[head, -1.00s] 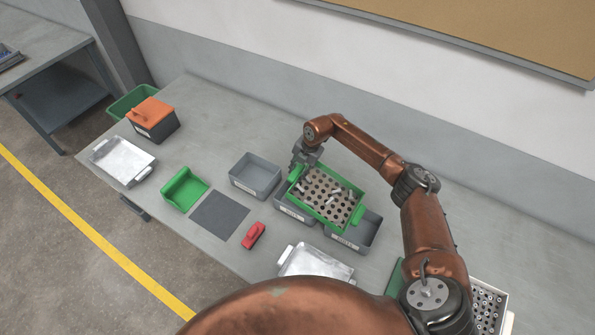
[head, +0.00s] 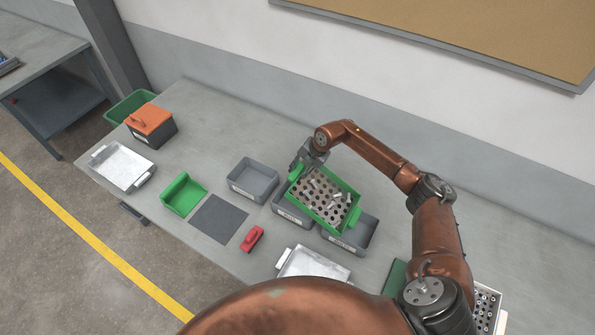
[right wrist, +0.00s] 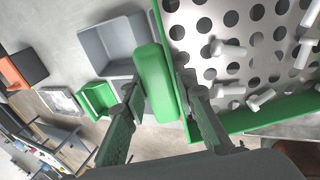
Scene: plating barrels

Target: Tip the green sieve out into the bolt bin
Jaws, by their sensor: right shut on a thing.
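The green sieve (head: 309,214) has a perforated metal floor with several pale bolts (head: 338,198) lying loose on it. It is held above the grey bins and looks slightly tilted. My right gripper (head: 299,171) is shut on its left handle, which also shows between the fingers in the right wrist view (right wrist: 155,85). Below the sieve are a middle grey bin (head: 288,212) and a right grey bin (head: 344,243), both partly hidden by it. Their labels are too small to read surely, so I cannot tell which is the bolt bin. My left gripper is out of view.
An empty grey bin (head: 253,181) stands left of the sieve. A red object (head: 253,239), a dark mat (head: 219,219), a green scoop-like tray (head: 183,194) and metal trays (head: 122,166) (head: 312,264) lie nearer. An orange-topped box (head: 151,124) stands at the far left.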

